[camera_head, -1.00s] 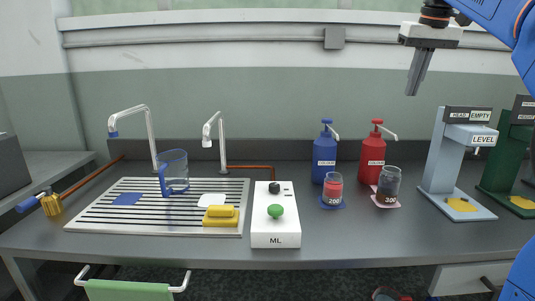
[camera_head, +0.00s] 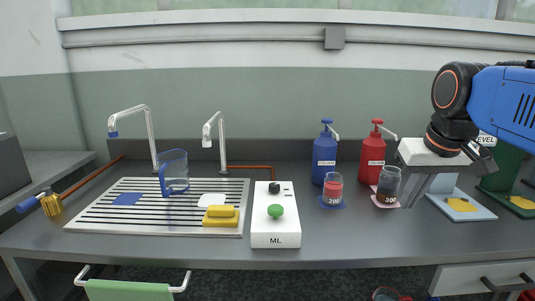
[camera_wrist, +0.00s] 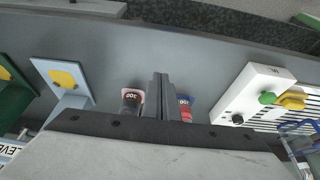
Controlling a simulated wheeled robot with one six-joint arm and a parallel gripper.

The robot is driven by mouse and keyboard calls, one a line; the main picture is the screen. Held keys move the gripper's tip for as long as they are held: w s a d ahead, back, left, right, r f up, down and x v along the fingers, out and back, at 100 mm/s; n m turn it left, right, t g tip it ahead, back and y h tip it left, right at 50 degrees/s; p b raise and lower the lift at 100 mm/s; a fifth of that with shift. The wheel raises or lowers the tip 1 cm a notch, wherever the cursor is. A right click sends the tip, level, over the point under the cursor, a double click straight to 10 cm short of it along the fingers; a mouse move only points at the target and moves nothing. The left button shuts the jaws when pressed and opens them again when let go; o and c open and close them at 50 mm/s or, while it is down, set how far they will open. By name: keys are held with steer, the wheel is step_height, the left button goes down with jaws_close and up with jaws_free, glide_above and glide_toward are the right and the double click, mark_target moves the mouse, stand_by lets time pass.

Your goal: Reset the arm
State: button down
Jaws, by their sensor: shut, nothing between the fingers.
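My gripper (camera_head: 413,193) is shut and empty. In the head view it hangs at the right, in front of the light blue seamer, with its fingers pointing down. The dark-filled glass (camera_head: 388,184) on a pink mat stands just left of it; I cannot tell whether they touch. In the wrist view the shut fingers (camera_wrist: 160,97) show in the middle, between the dark-filled glass (camera_wrist: 132,102) and the red-filled glass (camera_wrist: 186,111).
A blue pump bottle (camera_head: 325,158) and a red pump bottle (camera_head: 373,158) stand behind the glasses. The white ML box (camera_head: 276,228) and the slatted drain board (camera_head: 90,213) are further left. A light blue seamer (camera_head: 479,210) and a green one (camera_head: 502,178) stand at the right.

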steer(key=s+a+f, duration=0.1)
steer(key=s+f, duration=0.5)
steer(key=f, duration=0.3)
steer(key=s+a+f, duration=0.1)
steer(key=s+f, duration=0.5)
steer(key=f, duration=0.4)
steer(key=shift+s+f+t, duration=0.25)
steer(key=shift+t, duration=0.05)
